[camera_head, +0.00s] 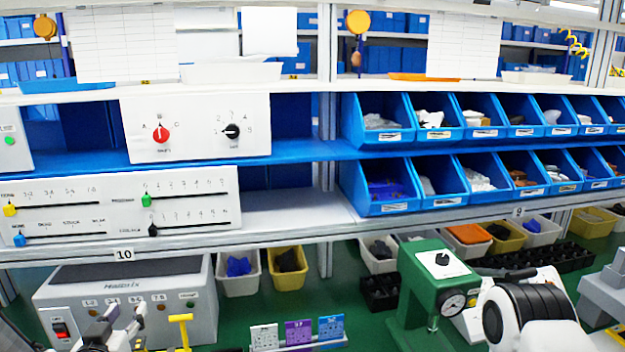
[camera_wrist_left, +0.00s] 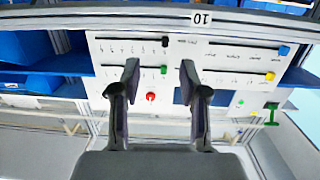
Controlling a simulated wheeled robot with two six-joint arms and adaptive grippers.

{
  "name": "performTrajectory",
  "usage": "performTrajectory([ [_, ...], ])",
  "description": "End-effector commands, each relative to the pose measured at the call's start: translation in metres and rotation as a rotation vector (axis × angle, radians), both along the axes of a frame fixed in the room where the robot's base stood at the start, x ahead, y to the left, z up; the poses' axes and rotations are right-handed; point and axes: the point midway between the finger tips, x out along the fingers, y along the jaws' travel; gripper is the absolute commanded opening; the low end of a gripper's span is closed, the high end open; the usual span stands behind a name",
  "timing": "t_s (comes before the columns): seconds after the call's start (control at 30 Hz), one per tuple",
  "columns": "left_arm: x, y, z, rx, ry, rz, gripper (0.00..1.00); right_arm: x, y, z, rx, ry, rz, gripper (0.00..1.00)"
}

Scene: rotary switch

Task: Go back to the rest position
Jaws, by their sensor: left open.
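The switch panel (camera_head: 195,148) is a white box on the upper blue shelf, at the left in the head view. It carries a red rotary knob (camera_head: 161,133) and a black rotary knob (camera_head: 232,131). My left gripper (camera_head: 124,318) is low at the left, below the shelves and in front of the grey box, apart from the panel. In the left wrist view, which is upside down, its two fingers (camera_wrist_left: 158,78) are spread with nothing between them. The red knob (camera_wrist_left: 151,97) shows far beyond the gap.
A slider panel (camera_head: 120,205) stands on the shelf below. The grey box (camera_head: 130,290) with buttons and a red switch sits under it. Blue bins (camera_head: 385,190) line the right shelves. A green machine (camera_head: 430,290) with a gauge stands at lower right.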

Motion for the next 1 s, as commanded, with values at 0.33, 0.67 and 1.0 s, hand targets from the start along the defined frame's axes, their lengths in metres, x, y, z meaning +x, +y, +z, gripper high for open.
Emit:
performTrajectory([
  [0.33, -0.027, -0.038, -0.113, -0.049, 0.333, -0.09, 0.44, 0.0, 0.0, -0.006, 0.0, 0.0, 0.0, 0.4],
  [0.67, -0.17, -0.094, -0.298, -0.142, 1.018, -0.16, 0.44, 0.0, 0.0, -0.015, 0.0, 0.0, 0.0, 0.4],
  [1.0, -0.294, -0.112, -0.359, -0.175, 1.439, -0.126, 0.44, 0.0, 0.0, -0.018, 0.0, 0.0, 0.0, 0.4],
])
